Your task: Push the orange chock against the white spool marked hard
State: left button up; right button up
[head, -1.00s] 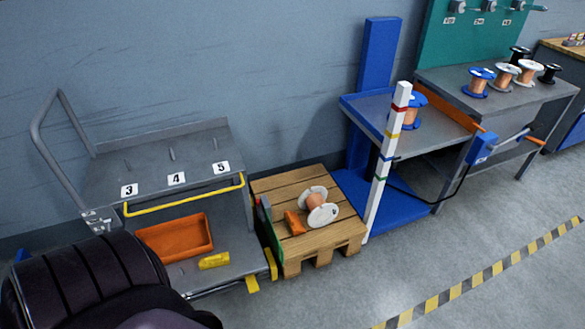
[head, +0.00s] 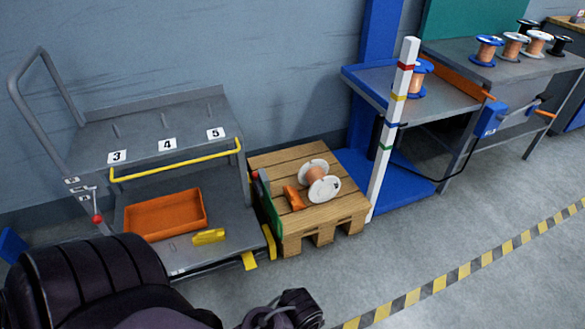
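A white spool (head: 326,189) with copper-coloured winding lies on its side on the wooden pallet (head: 343,209). Any mark on it is too small to read. The orange chock (head: 293,197) sits on the pallet just left of the spool, close to its near flange; I cannot tell whether they touch. Dark parts of my own arms show at the bottom left and bottom centre. No gripper fingers can be made out in the head view.
Left of the pallet stands a grey cart (head: 150,135) with plates 3, 4 and 5, an orange tray (head: 165,214) and a yellow chock (head: 208,237). A striped post (head: 396,130) and blue lift stand right. Floor in front is clear.

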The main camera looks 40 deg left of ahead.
aim_at(294, 199)
jog(key=i+j+u, duration=0.3)
jog(key=i, duration=0.2)
jog(key=i+u, duration=0.3)
jog(key=i, duration=0.25)
